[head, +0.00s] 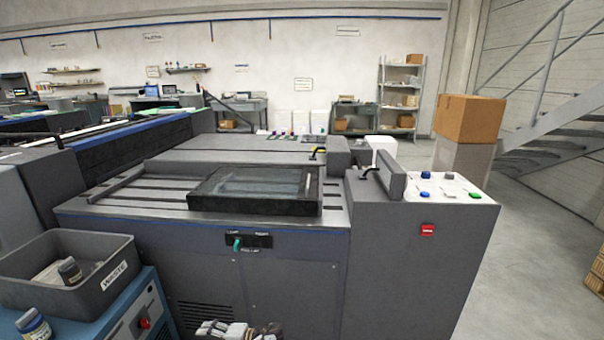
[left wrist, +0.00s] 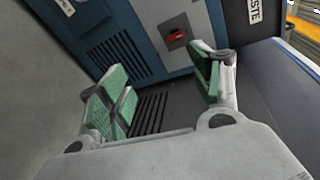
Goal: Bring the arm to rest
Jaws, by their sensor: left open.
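My left gripper (left wrist: 160,84) is open in the left wrist view, its green-padded fingers wide apart with nothing between them. Beyond it are a blue cabinet front with dark vent slots and a red switch (left wrist: 176,37). In the head view a small grey and black part of my arm shows at the bottom edge, in front of the grey machine (head: 290,265); its fingers cannot be made out there. My right gripper is in neither view.
A grey waste bin (head: 118,283) holding a dark-capped jar stands on a blue cabinet (head: 115,325) at the left. Another jar (head: 33,325) stands in front of it. A black tray (head: 255,207) lies on the machine.

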